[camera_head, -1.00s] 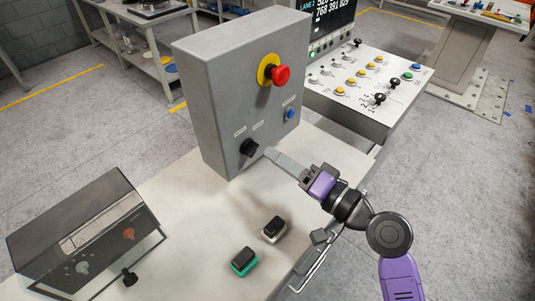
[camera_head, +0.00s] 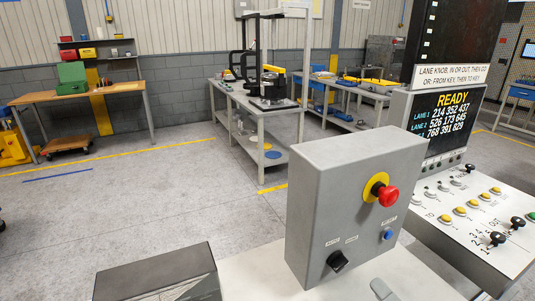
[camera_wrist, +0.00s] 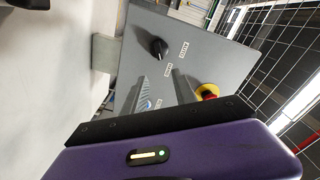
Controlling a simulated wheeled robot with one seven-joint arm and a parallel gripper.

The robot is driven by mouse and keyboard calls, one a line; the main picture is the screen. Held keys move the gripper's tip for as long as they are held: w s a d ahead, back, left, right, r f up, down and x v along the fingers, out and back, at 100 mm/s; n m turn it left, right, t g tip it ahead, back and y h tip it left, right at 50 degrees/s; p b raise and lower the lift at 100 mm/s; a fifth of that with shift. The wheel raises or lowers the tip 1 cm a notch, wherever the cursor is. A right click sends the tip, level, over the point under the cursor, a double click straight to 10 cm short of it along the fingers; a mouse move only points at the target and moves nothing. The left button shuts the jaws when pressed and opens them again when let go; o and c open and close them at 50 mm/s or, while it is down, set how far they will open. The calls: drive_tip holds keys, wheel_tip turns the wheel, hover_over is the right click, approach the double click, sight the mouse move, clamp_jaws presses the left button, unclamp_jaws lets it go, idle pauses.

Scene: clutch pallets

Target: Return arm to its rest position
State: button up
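In the wrist view, my gripper (camera_wrist: 158,82) has two grey fingers standing apart with nothing held between them. They point toward the face of the grey control box (camera_wrist: 185,35). The box's black knob (camera_wrist: 158,48) lies just beyond the fingertips, and I see no contact. The rest of my arm is out of that view. The grey control box (camera_head: 335,190) stands upright on the pale table.
The box carries a red stop button (camera_head: 389,196) and a blue button (camera_head: 388,235). A sloped button console (camera_head: 470,215) stands right, under a screen (camera_head: 443,122) reading READY. A dark-topped case (camera_head: 157,270) is at lower left. Open floor (camera_head: 110,205) lies behind.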

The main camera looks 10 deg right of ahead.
drive_tip(key=s+d+f+h, duration=0.4)
drive_tip(key=s+d+h, duration=0.1)
drive_tip(key=s+h, duration=0.25)
drive_tip(key=s+a+f+n+g+y, duration=0.1)
drive_tip(key=s+a+n, duration=0.3)
drive_tip(key=s, duration=0.6)
drive_tip(key=s+a+f+n+g+y, duration=0.1)
drive_tip(key=s+a+f+n, duration=0.2)
drive_tip(key=s, duration=0.7)
drive_tip(key=a+n, duration=0.1)
drive_tip(key=a, duration=0.1)
drive_tip(key=shift+a+f+n+g, duration=0.15)
drive_tip(key=shift+a+n+g, duration=0.15)
drive_tip(key=shift+a+n, duration=0.1)
drive_tip(key=shift+d+y, duration=0.1)
drive_tip(key=shift+y, duration=0.15)
